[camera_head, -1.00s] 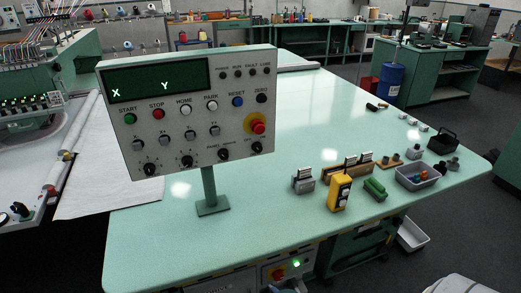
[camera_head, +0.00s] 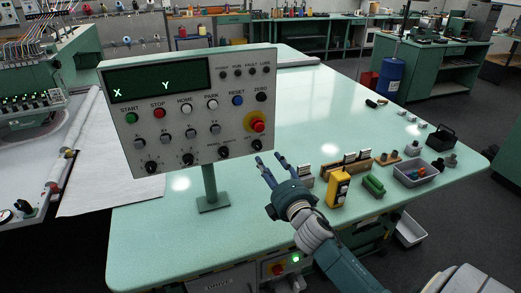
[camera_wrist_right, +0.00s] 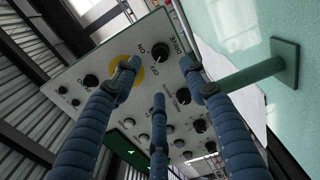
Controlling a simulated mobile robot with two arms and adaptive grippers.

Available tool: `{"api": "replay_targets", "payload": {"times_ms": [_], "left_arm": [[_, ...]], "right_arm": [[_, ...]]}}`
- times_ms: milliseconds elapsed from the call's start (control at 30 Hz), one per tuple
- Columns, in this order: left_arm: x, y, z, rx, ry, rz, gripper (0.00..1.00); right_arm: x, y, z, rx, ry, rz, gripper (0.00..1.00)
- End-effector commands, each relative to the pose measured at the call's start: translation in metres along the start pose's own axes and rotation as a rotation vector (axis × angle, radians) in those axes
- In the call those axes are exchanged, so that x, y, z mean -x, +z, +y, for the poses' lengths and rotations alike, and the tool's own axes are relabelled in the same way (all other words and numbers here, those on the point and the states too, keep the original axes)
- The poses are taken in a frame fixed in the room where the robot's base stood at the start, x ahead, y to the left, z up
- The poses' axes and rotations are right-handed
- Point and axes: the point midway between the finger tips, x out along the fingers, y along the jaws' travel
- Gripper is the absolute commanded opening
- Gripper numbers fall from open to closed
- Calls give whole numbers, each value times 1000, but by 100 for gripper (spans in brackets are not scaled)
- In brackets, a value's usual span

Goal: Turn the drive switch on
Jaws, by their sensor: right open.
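The drive switch (camera_head: 256,145) is a black knob at the lower right corner of the grey control panel (camera_head: 150,123), below the red emergency stop. In the right wrist view, the switch (camera_wrist_right: 160,52) shows beside the DRIVE, ON and OFF labels; which label it points to is too small to tell. My right gripper (camera_head: 268,160) is open and empty, just below and right of the panel's lower corner. In the right wrist view, its blue fingers (camera_wrist_right: 158,75) spread towards the panel, apart from the switch. One finger partly hides the yellow emergency-stop surround. My left gripper is out of view.
The panel stands on a green post (camera_head: 209,185) on the green table (camera_head: 150,250). A yellow pendant (camera_head: 339,187), a green block (camera_head: 373,186) and a grey bin (camera_head: 416,168) lie right of my right gripper. The table's middle is clear.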

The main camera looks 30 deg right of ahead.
Motion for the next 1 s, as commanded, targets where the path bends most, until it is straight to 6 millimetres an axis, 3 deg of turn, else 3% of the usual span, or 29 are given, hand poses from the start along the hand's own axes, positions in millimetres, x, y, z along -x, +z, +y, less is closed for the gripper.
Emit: {"api": "replay_targets", "payload": {"times_ms": [200, 400, 833, 867, 1000], "left_arm": [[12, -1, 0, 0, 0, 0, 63], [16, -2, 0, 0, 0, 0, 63], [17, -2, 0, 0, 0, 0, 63], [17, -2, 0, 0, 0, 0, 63], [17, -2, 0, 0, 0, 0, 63]], "right_arm": [[-45, 0, 3, -3, 0, -2, 44], [-74, 1, 1, -4, -1, -3, 44], [-85, 0, -1, -5, -2, -1, 44], [-85, 0, -1, -5, -2, -1, 42], [-85, 0, -1, -5, -2, -1, 14]]}}
